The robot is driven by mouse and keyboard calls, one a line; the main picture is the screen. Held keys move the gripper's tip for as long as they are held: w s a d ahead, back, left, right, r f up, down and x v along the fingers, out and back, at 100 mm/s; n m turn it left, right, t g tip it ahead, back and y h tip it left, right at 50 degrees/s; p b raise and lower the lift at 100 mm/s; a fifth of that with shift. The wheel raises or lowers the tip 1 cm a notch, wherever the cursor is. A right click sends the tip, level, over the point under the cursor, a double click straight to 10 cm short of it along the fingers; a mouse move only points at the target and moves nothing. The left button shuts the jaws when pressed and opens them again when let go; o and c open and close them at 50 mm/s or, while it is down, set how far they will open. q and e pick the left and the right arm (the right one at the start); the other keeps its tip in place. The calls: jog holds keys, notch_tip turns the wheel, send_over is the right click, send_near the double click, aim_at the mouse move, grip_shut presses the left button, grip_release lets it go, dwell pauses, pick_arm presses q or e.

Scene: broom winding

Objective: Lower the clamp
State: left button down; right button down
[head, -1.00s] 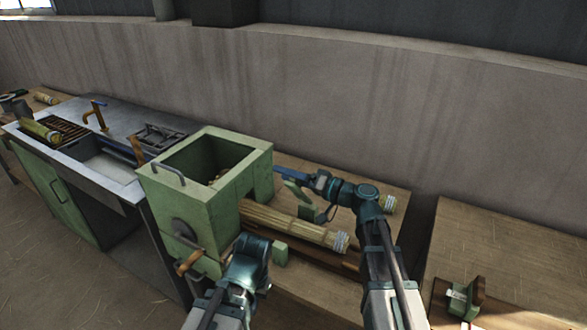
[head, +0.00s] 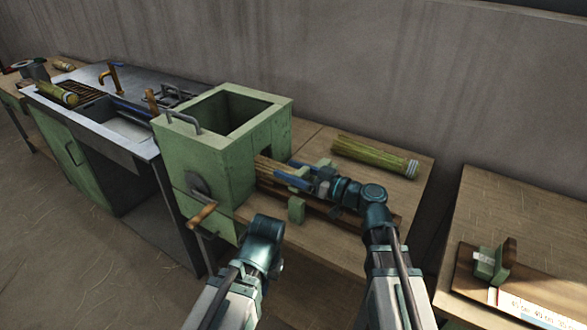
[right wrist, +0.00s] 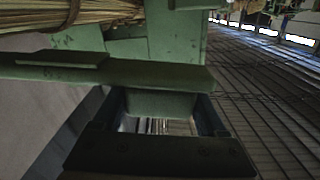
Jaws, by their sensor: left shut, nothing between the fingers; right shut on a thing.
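The green clamp (head: 320,166) is at the right side of the green winding machine (head: 215,165), by the straw bundle (head: 270,170) that sticks out of it. My right gripper (head: 298,180) is shut on the clamp, over the bundle. In the right wrist view the clamp's green block (right wrist: 160,103) sits between my two fingers, with a green bar across it and straw (right wrist: 70,14) at upper left. My arm hides the bundle's outer end. My left gripper (head: 275,268) is shut and empty in front of the machine; its fingertips are hard to make out.
A brown-handled crank (head: 202,213) sticks out from the machine's front. A second straw bundle (head: 375,155) lies on the workbench behind my right arm. A metal sink unit (head: 125,135) stands at left. A separate table (head: 510,220) is at right, past a gap.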

jog(key=shift+s+f+n, duration=0.1)
jog(key=shift+f+n, duration=0.2)
jog(key=shift+f, duration=0.05)
dwell(0.3)
grip_release()
jog(key=v, duration=1.3)
jog(key=shift+s+d, duration=0.25)
